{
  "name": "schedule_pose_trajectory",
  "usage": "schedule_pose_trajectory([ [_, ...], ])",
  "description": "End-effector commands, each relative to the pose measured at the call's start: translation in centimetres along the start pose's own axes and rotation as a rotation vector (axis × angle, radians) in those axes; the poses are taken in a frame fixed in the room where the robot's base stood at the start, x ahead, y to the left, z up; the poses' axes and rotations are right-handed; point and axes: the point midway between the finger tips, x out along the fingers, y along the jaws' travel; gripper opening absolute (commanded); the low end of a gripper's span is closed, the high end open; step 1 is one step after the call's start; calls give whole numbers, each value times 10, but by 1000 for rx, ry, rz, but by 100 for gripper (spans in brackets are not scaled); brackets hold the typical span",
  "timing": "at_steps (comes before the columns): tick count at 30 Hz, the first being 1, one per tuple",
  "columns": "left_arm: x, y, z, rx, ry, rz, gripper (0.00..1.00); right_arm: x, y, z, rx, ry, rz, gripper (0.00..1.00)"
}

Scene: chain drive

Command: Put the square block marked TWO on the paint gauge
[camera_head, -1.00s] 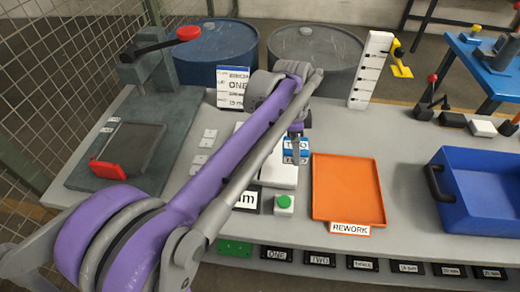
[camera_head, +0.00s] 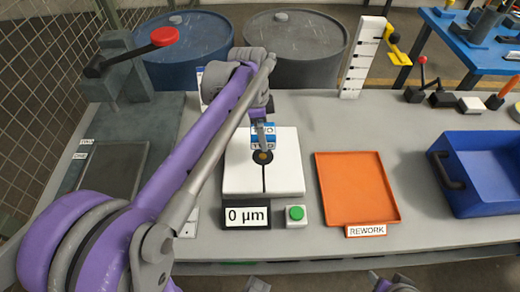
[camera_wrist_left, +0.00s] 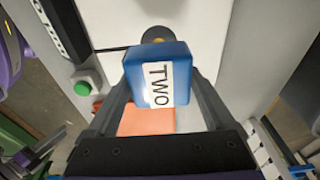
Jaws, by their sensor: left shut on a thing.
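My left gripper (camera_head: 262,142) is shut on the blue square block marked TWO (camera_head: 270,131). In the left wrist view the block (camera_wrist_left: 158,56) sits between the two fingers, its white TWO label facing the camera. The paint gauge (camera_head: 236,176) is a white plate with a dark round spot and a dark line, beside a display reading 0 µm (camera_head: 246,216). The block appears over the gauge plate, just behind the round spot (camera_head: 263,157). Whether it touches the plate cannot be told. My right gripper does not show clearly.
A green button (camera_head: 296,213) stands at the gauge's front right. The orange REWORK tray (camera_head: 355,190) lies to the right, with a blue bin (camera_head: 490,175) beyond it. A dark press with a red-knobbed lever (camera_head: 164,37) is at the left. Two drums stand behind the bench.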

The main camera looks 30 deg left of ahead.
Motion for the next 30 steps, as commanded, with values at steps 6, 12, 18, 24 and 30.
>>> schedule_pose_trajectory([
  [6, 34, 0, 5, 0, 0, 0, 2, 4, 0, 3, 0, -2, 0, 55],
  [12, 50, 0, 7, 0, 0, 0, 2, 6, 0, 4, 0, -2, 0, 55],
  [18, 74, 0, 11, 0, 0, 0, 2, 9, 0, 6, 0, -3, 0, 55],
  [24, 75, 0, 11, -1, 0, 0, 2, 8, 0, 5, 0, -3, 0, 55],
  [30, 78, 0, 12, 0, 0, 0, 93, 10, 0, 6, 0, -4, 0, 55],
])
